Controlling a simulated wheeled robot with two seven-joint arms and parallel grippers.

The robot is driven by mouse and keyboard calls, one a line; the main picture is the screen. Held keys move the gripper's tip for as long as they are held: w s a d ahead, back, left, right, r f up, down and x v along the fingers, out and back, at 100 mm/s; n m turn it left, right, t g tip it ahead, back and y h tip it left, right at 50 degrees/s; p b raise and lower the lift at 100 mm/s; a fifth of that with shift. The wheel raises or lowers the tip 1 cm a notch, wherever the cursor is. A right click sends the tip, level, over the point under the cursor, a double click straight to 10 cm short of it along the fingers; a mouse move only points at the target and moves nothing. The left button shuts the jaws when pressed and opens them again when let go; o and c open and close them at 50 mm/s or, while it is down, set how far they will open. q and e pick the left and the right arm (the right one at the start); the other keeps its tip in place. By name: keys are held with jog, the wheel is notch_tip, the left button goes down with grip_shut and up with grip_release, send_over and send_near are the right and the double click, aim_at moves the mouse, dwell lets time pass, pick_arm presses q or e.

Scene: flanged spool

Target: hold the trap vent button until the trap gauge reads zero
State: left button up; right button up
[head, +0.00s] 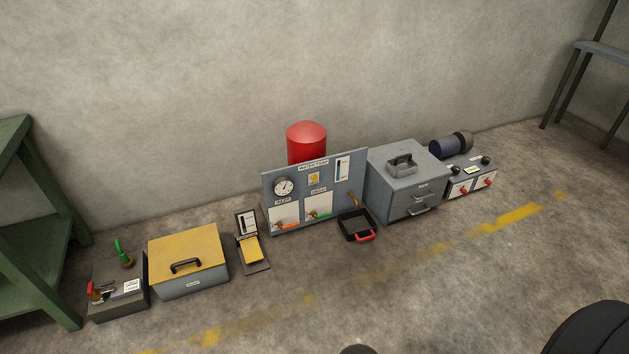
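A grey-blue panel (297,197) stands on the floor near the back wall, with a sign at its top that seems to read "WATER TRAP". A round white gauge (283,186) with a dark needle is at its upper left; the reading is too small to tell. A small yellow square (314,178) sits right of the gauge; I cannot tell if it is the vent button or a label. A narrow upright scale (342,168) is at the upper right. Below are an orange lever (289,227) and a green lever (321,214) on white plates. Neither gripper is in view.
A red tank (306,141) stands behind the panel. A black tray (356,225) with a red handle lies in front. A grey drawer cabinet (405,182) stands right, a yellow-lidded box (187,249) left. A green shelf (28,200) is far left. The front floor is mostly clear.

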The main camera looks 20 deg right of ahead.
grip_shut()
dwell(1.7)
